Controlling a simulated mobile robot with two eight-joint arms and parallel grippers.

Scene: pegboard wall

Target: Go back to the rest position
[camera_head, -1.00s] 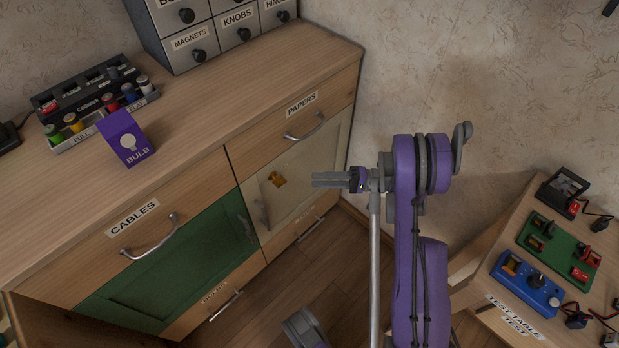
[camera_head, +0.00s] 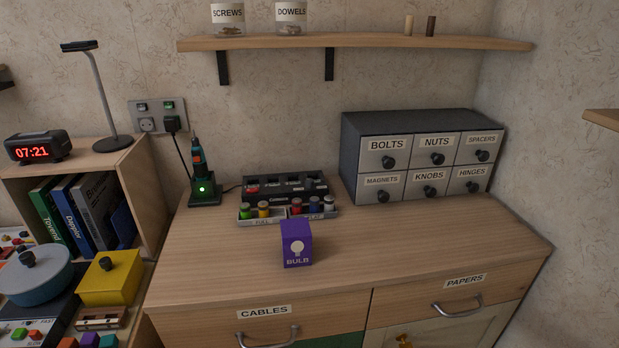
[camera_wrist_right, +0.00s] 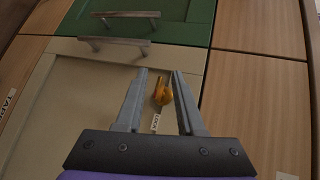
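My right gripper (camera_wrist_right: 160,100) shows in the right wrist view. Its two grey fingers are apart with nothing held between them. Beyond the fingers is the cream cabinet door (camera_wrist_right: 85,85) with a small orange-yellow item (camera_wrist_right: 162,93) and a small white tag (camera_wrist_right: 155,122). The orange item also shows at the bottom of the head view (camera_head: 404,341). Neither arm shows in the head view now, and my left gripper is in no view.
A shelf (camera_head: 370,42) hangs above. A crowded lower unit (camera_head: 70,280) stands at the left.

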